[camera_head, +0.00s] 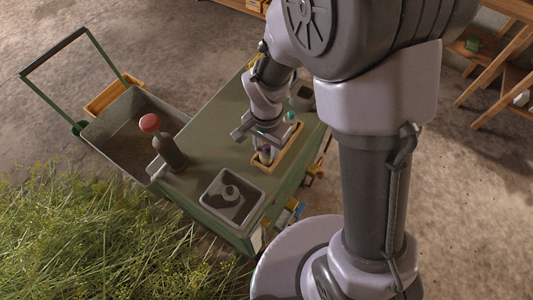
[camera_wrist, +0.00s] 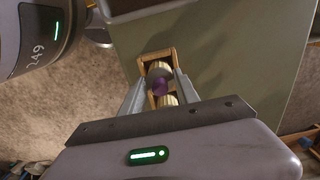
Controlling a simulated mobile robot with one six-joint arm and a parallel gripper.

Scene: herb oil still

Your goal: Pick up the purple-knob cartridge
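The purple-knob cartridge (camera_wrist: 160,87) stands in a narrow wooden rack (camera_wrist: 146,57) on the green cart top. In the head view the purple cartridge (camera_head: 265,153) is just below my gripper (camera_head: 256,138). In the wrist view my gripper (camera_wrist: 161,82) is open, one finger on each side of the rack, with gaps beside the knob.
A blue-topped item (camera_head: 291,117) is at the rack's far end. A grey bin (camera_head: 110,112) is at left, beside cut herbs (camera_head: 90,240).

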